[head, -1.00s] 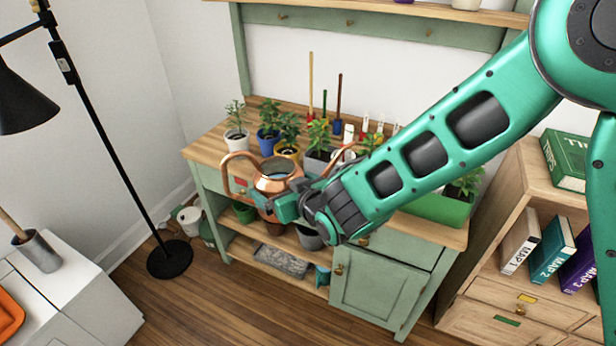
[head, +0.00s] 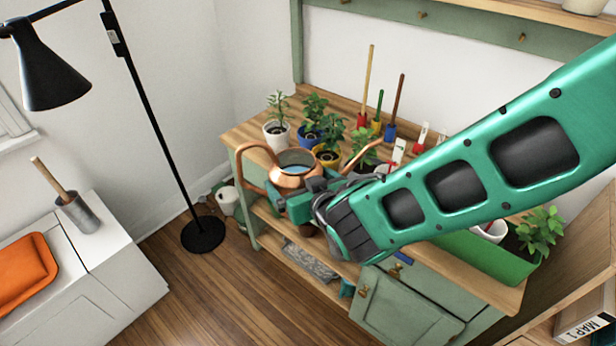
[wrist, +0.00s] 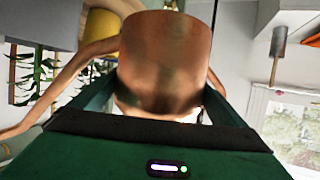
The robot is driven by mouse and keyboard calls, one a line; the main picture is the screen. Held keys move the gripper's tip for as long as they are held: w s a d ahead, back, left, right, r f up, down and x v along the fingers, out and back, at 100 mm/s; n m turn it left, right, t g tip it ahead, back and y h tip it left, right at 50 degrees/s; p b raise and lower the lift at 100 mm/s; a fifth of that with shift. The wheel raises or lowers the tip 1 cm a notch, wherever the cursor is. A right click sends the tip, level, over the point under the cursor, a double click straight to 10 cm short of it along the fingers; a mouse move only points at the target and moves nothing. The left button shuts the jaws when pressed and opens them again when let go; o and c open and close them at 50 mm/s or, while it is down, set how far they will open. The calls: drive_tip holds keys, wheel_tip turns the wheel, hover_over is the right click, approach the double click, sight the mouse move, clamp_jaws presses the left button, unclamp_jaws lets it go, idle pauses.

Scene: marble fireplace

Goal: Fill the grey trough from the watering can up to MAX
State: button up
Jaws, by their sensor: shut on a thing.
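The copper watering can (head: 292,178) is in my gripper (head: 298,204), in front of the potting bench's front edge. It looks about upright. Its round handle loops to the left, its spout reaches right, and its open top shows something bluish inside. In the wrist view the can's body (wrist: 165,62) stands between the teal fingers (wrist: 160,105). A grey box with plants, which looks like the grey trough (wrist: 42,24), shows upside down at the wrist view's upper left. In the head view the can and my arm mostly hide it. I see neither its MAX mark nor its water level.
Potted plants in white (head: 277,134), blue (head: 309,136) and yellow (head: 327,157) pots stand on the bench (head: 245,131). A green planter (head: 490,257) is at its right end. A black floor lamp (head: 160,130) and a white cabinet (head: 112,238) stand left. Open floor lies between.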

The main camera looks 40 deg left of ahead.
sight(309, 170)
drive_tip(key=shift+w+f, duration=0.2)
drive_tip(key=shift+f, duration=1.15)
drive_tip(key=shift+r+m+y, duration=0.4)
drive_tip(key=shift+r+m, duration=0.05)
drive_tip(key=shift+m, duration=0.25)
drive_tip(key=shift+w+d+r+m+g+y, duration=0.1)
drive_tip(key=shift+d+r+m+g+y, duration=0.05)
drive_tip(key=shift+r+m+g+y, duration=0.2)
drive_tip(key=shift+w+d+r+m+y, duration=0.1)
drive_tip(key=shift+r+m+y, duration=0.1)
drive_tip(key=shift+r, duration=0.1)
drive_tip(key=shift+d+r+m+y, duration=0.1)
drive_tip(key=shift+r+m, duration=0.05)
drive_tip(key=shift+r, duration=0.15)
drive_tip(key=shift+r+m+y, duration=0.25)
drive_tip(key=shift+r+m, duration=0.25)
drive_tip(key=shift+r, duration=0.8)
drive_tip(key=shift+d+r+m, duration=0.1)
drive_tip(key=shift+r+m, duration=0.4)
drive_tip(key=shift+r, duration=0.5)
idle(2.7)
